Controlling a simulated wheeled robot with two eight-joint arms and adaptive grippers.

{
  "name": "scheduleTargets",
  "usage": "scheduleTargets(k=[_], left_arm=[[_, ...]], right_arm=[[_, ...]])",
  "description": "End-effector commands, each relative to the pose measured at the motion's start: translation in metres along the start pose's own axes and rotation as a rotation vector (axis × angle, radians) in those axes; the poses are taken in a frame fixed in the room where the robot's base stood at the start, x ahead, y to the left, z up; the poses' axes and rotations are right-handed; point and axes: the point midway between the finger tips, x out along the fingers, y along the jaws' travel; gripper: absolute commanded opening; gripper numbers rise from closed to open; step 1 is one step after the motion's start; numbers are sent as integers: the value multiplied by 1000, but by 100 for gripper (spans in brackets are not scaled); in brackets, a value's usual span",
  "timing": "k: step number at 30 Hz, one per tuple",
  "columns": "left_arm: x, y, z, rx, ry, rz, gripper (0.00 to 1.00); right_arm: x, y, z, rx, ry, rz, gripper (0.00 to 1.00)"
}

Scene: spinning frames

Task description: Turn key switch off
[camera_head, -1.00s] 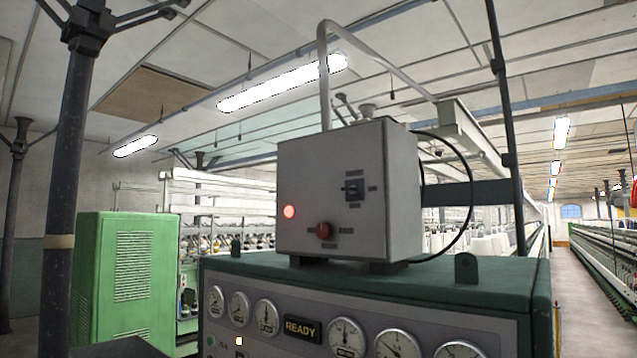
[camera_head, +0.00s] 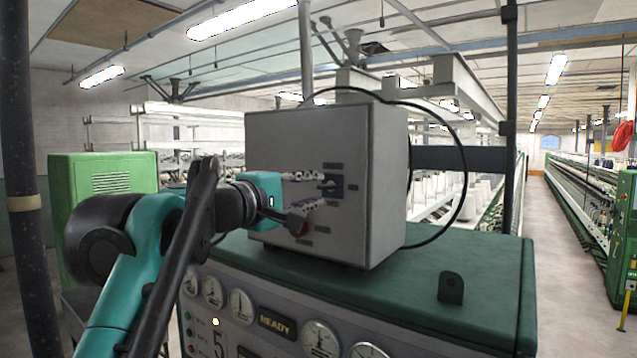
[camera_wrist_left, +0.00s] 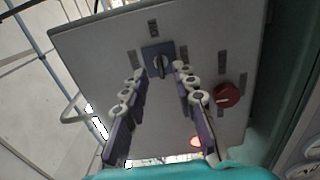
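The key switch (camera_head: 331,186) is a dark lever on a small blue square plate, on the front face of a grey control box (camera_head: 385,190). It also shows in the left wrist view (camera_wrist_left: 160,63), with printed labels around it. My left gripper (camera_head: 318,190) comes in from the left in front of the box. In the left wrist view its two fingers (camera_wrist_left: 160,74) are open, one on each side of the switch. I cannot tell whether they touch it. My right gripper is not in view.
A red round knob (camera_wrist_left: 226,95) sits beside the switch on the same face, and a red lamp (camera_wrist_left: 196,141) is lit. The box stands on a green cabinet (camera_head: 400,290) with gauges and a READY display (camera_head: 275,322). A black cable (camera_head: 465,180) loops right of the box.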

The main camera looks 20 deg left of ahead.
Motion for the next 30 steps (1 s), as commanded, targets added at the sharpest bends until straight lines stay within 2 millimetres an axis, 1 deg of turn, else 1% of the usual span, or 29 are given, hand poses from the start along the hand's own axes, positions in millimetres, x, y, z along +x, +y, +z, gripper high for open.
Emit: scheduleTargets(k=[1,6,10,16,17,18,20,30], left_arm=[[9,1,1,0,-3,0,28],[28,1,1,1,-2,-1,28],[33,0,0,1,-1,-1,28],[34,0,0,1,0,-1,28],[34,0,0,1,0,-1,25],[34,0,0,1,0,-1,14],[34,0,0,1,0,-1,0],[33,-1,0,-9,0,-2,0]], right_arm=[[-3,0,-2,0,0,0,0],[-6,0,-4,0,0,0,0],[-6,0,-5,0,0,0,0],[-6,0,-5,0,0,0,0],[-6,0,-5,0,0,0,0],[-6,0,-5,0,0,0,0],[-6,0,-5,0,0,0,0],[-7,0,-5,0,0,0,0]])
